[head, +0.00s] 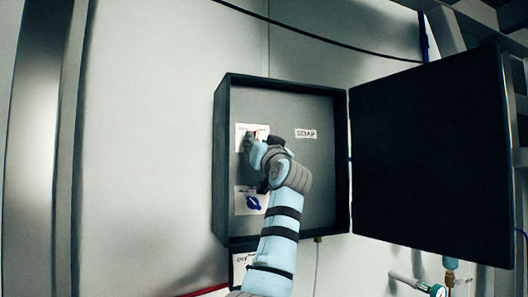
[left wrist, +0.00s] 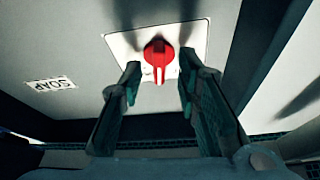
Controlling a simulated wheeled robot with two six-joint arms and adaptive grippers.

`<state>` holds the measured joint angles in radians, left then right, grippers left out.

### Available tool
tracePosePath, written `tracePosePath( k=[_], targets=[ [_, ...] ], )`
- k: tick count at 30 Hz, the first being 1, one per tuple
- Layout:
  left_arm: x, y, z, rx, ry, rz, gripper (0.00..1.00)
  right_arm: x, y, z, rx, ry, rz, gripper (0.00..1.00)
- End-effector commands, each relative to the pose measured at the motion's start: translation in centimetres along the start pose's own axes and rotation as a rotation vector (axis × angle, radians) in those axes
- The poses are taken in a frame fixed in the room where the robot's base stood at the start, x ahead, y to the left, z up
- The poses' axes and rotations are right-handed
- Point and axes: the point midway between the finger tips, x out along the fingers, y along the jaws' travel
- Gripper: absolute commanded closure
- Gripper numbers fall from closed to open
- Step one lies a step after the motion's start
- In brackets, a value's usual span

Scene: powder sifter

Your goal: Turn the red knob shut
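The red knob (left wrist: 158,53) sits on a white plate (left wrist: 118,41) on the panel, with its raised grip pointing down in the left wrist view. My left gripper (left wrist: 161,72) is open, with one finger on each side of the knob's grip and a visible gap on both sides. In the head view my left gripper (head: 254,145) is at the upper white plate (head: 242,131) inside the open box, and it hides nearly all of the red knob there. My right gripper is in neither view.
A blue knob (head: 253,203) sits on a lower plate below my gripper. A SOAP label (head: 306,134) is on the panel to the right. The box's dark rim (head: 221,165) surrounds the panel, and its black door (head: 430,150) stands open to the right.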

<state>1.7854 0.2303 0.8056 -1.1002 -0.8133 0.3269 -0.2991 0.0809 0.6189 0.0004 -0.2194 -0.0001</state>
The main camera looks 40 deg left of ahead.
Motion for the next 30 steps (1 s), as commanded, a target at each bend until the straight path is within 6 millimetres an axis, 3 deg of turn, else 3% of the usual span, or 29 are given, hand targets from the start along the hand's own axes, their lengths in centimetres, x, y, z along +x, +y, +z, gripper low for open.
tracePosePath(
  k=[9, 13, 17, 30],
  targets=[
    [-7.6, 0.3, 0.1, -0.002, 0.001, 0.008, 0.7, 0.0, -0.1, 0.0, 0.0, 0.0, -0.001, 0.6],
    [-10.1, 0.2, 0.2, 0.0, -0.001, 0.008, 0.7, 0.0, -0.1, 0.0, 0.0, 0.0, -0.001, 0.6],
    [-11.0, 0.1, 0.2, 0.001, -0.002, 0.005, 0.7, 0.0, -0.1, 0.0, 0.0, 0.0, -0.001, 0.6],
    [-11.0, 0.1, 0.6, 0.003, -0.006, 0.007, 0.7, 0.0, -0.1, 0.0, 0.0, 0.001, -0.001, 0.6]
  ],
)
